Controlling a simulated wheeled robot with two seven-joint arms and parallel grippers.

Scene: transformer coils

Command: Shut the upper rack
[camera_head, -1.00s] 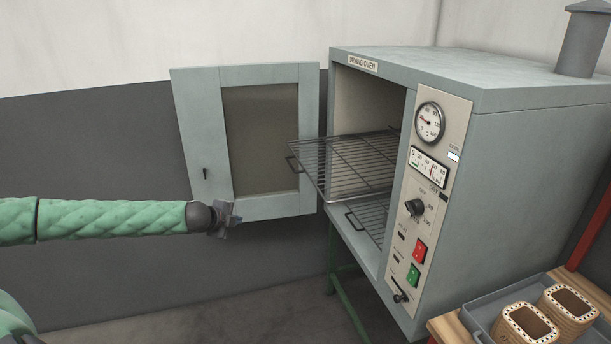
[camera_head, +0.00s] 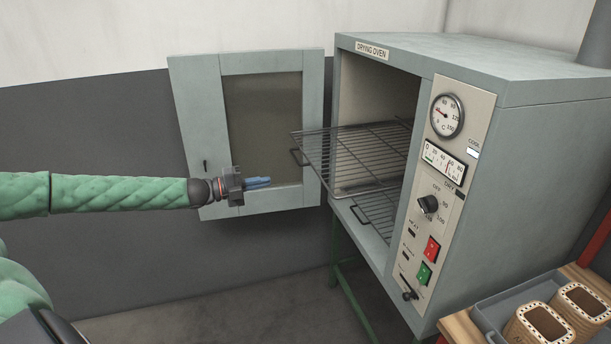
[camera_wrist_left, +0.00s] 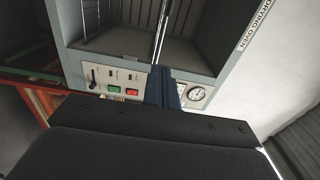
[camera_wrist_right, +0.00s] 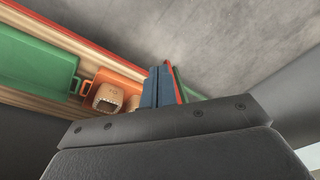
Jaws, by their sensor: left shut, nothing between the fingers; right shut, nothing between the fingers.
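The drying oven (camera_head: 540,150) stands at the right of the head view with its door (camera_head: 198,130) swung wide open to the left. The upper rack (camera_head: 365,160) is a wire shelf pulled partly out of the oven's opening, with a handle (camera_head: 297,157) at its front. The lower rack (camera_head: 378,212) shows beneath it, also with a front handle. My left gripper (camera_head: 258,183) is shut and empty, in front of the door and left of the upper rack, apart from it. In the left wrist view its fingers (camera_wrist_left: 162,88) point toward the oven. My right gripper (camera_wrist_right: 163,86) is shut and empty.
The oven's control panel (camera_head: 440,190) is right of the opening. A grey tray (camera_head: 490,318) with coils (camera_head: 537,326) sits on a wooden bench at lower right. The right wrist view shows a green tray (camera_wrist_right: 38,65) and an orange tray (camera_wrist_right: 108,77). Space left of the rack is free.

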